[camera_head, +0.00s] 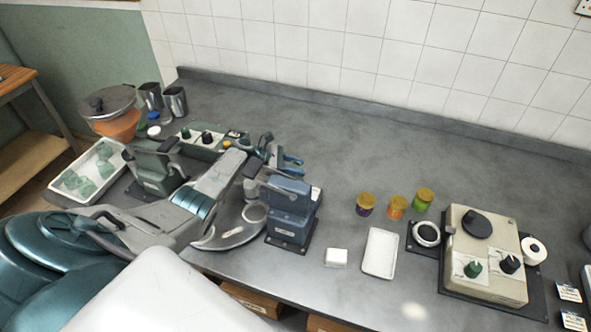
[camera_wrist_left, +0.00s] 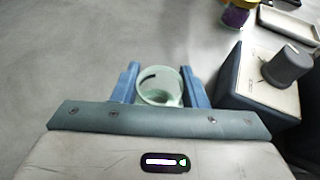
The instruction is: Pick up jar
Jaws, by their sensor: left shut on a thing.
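My left gripper (camera_head: 289,162) reaches in from the left in the head view, with its blue fingers just behind a blue-grey device. In the left wrist view the gripper (camera_wrist_left: 160,85) is shut on a pale green, open-topped glass jar (camera_wrist_left: 159,88), with one finger on each side. In the head view the jar cannot be made out clearly between the fingers. Whether it touches the counter is hard to tell. Three small jars with yellow lids, purple (camera_head: 366,205), orange (camera_head: 397,208) and green (camera_head: 422,200), stand to the right. My right gripper is not in view.
The blue-grey device (camera_head: 291,210) stands close to the gripper; it also shows in the left wrist view (camera_wrist_left: 258,85). A white tray (camera_head: 380,254), a small white box (camera_head: 336,258) and a beige machine (camera_head: 484,255) stand to the right. The counter (camera_head: 350,135) behind is clear.

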